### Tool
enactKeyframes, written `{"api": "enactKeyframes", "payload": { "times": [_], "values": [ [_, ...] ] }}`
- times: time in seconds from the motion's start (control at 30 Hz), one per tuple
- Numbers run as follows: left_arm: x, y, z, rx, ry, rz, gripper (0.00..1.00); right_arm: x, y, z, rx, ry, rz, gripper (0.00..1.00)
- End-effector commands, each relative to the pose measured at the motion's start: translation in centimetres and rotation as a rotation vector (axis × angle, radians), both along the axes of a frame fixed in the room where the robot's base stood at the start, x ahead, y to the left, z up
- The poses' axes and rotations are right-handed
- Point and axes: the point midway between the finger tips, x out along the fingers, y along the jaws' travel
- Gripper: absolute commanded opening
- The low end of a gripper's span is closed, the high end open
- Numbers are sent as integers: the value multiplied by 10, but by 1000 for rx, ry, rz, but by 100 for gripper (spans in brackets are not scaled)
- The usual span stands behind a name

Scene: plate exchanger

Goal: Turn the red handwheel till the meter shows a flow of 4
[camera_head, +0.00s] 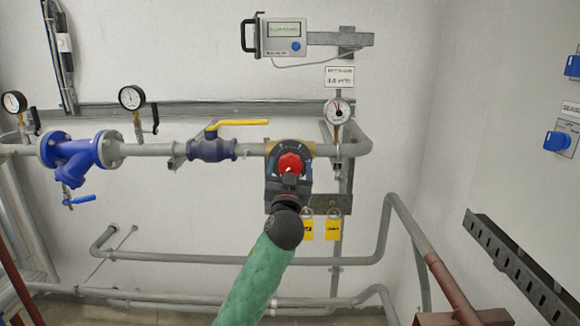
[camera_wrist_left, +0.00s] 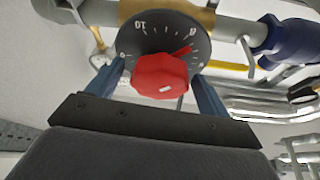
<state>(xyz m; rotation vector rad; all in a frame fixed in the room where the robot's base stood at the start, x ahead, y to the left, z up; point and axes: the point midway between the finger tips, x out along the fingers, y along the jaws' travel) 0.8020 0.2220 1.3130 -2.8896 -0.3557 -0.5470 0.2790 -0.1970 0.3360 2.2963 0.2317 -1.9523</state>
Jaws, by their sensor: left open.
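The red handwheel (camera_head: 290,163) sits on the front of a valve in the grey pipe. The left wrist view shows it close up (camera_wrist_left: 160,77), in front of a dark dial (camera_wrist_left: 150,40) with white marks and numbers; a red pointer lies past the 8. My left gripper (camera_head: 289,182) is in front of the handwheel. Its open blue fingers (camera_wrist_left: 160,85) stand either side of the wheel; I cannot tell whether they touch it. The flow meter (camera_head: 283,35) hangs on the wall above, its display text too small to read. My right gripper is not in view.
A setpoint sign (camera_head: 339,77) appears to read 4.0. A round gauge (camera_head: 338,111) stands right of the valve. A yellow-handled valve (camera_head: 212,148) and a blue strainer (camera_head: 80,155) sit left along the pipe. Yellow tags (camera_head: 320,228) hang below.

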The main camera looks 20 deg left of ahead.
Motion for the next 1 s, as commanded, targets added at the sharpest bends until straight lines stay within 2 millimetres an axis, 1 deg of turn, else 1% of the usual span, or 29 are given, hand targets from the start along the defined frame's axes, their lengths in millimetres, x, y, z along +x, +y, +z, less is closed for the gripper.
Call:
{"api": "enactKeyframes", "payload": {
  "times": [0.2, 0.23, 0.37, 0.4, 0.43, 0.47, 0.77, 0.83, 0.9, 1.0],
  "values": [
    [0, 0, 0, 0, 0, 0, 79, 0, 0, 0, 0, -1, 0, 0],
    [0, 0, 0, 0, 0, 0, 78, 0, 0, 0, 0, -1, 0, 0],
    [0, 0, 0, 0, 0, 0, 52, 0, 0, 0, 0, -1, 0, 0],
    [0, 0, 0, 0, 0, 0, 44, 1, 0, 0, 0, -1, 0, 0],
    [0, 0, 0, 0, 0, 0, 38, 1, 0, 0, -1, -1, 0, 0],
    [0, 0, 0, 0, 0, 0, 35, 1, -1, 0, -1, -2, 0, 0],
    [0, 1, 1, 35, 10, 1, 35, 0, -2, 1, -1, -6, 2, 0],
    [0, 1, 2, 62, 17, 1, 35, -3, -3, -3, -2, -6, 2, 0],
    [0, 1, 2, 99, 27, 1, 35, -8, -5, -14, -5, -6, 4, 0],
    [0, 1, 3, 165, 46, 0, 35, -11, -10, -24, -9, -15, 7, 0]
  ]
}}
